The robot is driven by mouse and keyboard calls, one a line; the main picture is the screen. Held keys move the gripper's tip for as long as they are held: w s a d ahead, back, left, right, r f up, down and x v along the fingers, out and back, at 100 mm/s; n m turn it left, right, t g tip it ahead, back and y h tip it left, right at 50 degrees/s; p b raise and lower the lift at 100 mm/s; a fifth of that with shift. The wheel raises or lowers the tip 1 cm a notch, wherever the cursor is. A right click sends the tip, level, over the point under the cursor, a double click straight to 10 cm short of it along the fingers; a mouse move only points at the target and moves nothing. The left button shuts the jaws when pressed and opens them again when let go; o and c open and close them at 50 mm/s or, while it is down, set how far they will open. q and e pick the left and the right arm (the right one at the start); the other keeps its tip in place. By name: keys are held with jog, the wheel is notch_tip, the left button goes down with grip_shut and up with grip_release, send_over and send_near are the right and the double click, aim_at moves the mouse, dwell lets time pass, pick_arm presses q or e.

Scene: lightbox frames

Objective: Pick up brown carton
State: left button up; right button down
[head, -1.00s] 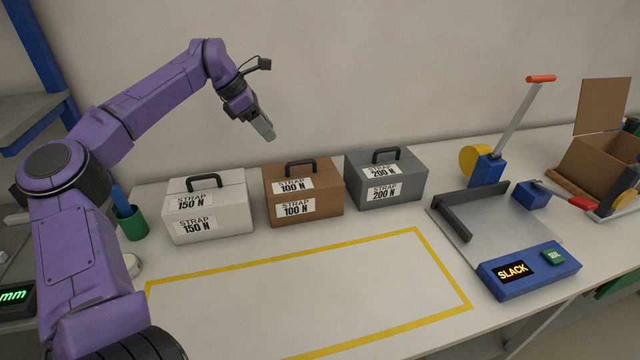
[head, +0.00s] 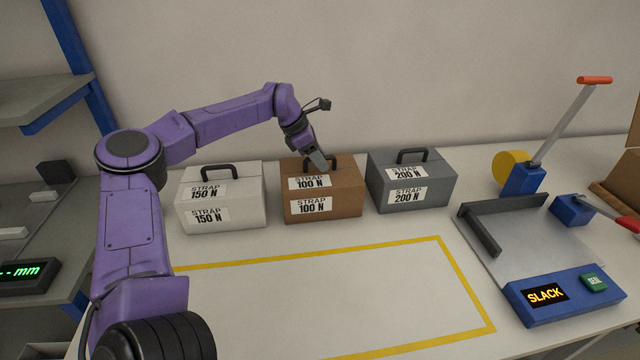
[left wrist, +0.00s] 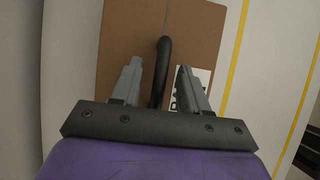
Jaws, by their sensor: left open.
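The brown carton (head: 345,196), with a black handle on top and "STRAP 100 N" labels, stands on the table between a white and a grey carton. My left gripper (head: 319,160) is just above its top, at the handle. In the left wrist view the carton (left wrist: 120,40) fills the middle, and its black handle (left wrist: 163,60) lies between the two open fingers of my left gripper (left wrist: 157,80). The fingers look apart from the handle on both sides. How deep they reach around it is hard to tell. My right gripper is not in view.
The white carton (head: 250,200) stands close on the left, the grey carton (head: 440,185) close on the right. A yellow-outlined area (head: 330,300) in front is empty. At right are a metal plate with a black stop, a blue "SLACK" box (head: 565,295) and a lever tool (head: 522,180).

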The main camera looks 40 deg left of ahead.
pick_arm(q)
jog(key=shift+w+d+f, duration=0.1)
jog(key=shift+w+f, duration=0.05)
jog(key=shift+f, duration=0.15)
grip_shut()
jog(key=shift+r, duration=0.1)
dwell(1.0)
jog(key=shift+w+r, duration=0.1)
